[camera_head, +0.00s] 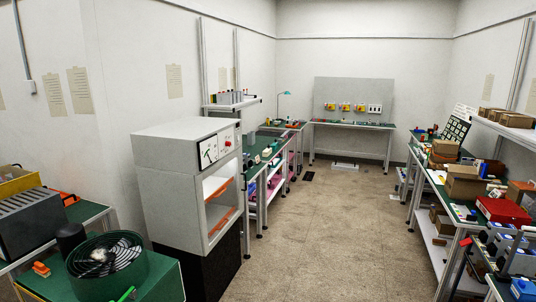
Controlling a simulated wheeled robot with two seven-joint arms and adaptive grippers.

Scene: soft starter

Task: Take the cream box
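I cannot tell for certain which thing is the cream box. A large off-white cabinet (165,185) with a gauge and red button stands at the left middle, on a black base. Small pale items (268,151) lie on the green bench behind it, too small to identify. Tan cardboard boxes (466,183) stand on the right bench, browner than cream. Neither of my grippers is in view.
The right bench (438,180) also holds a red box (503,210) and several small parts. A green round fan (104,258) stands on the near left table. A far bench (350,124) crosses the back.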

